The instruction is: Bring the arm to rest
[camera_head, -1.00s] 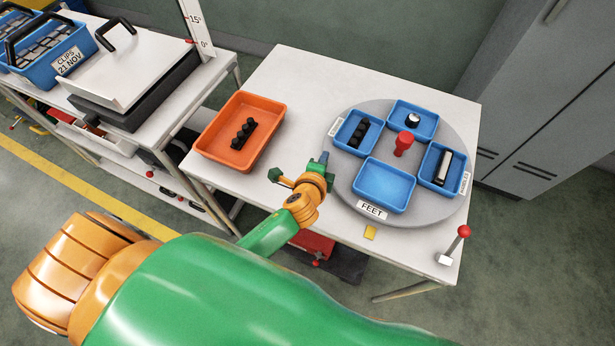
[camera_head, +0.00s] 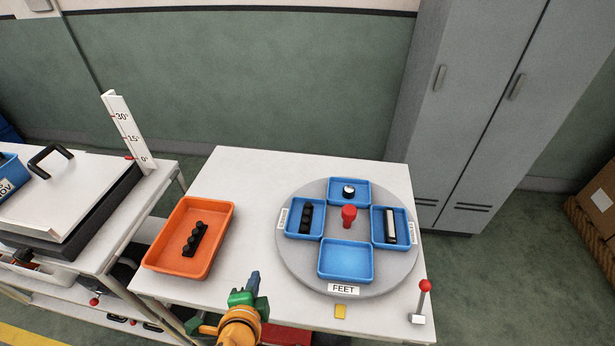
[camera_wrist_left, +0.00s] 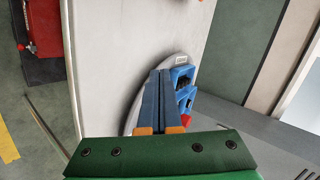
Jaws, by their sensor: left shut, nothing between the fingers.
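My left gripper (camera_head: 254,283) is at the front edge of the white table (camera_head: 200,294), between the orange tray and the round turntable. In the left wrist view its two blue fingers (camera_wrist_left: 159,82) lie together, shut and empty. The grey turntable (camera_head: 296,270) carries several blue trays. The front tray (camera_head: 345,261), by the FEET label, is empty. My right gripper is in neither view.
An orange tray (camera_head: 163,254) with black parts (camera_head: 194,239) stands left on the table. A red knob (camera_head: 349,215) rises from the turntable's middle. A red-topped lever (camera_head: 424,287) is at the front right corner. Grey cabinets (camera_head: 468,100) stand behind.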

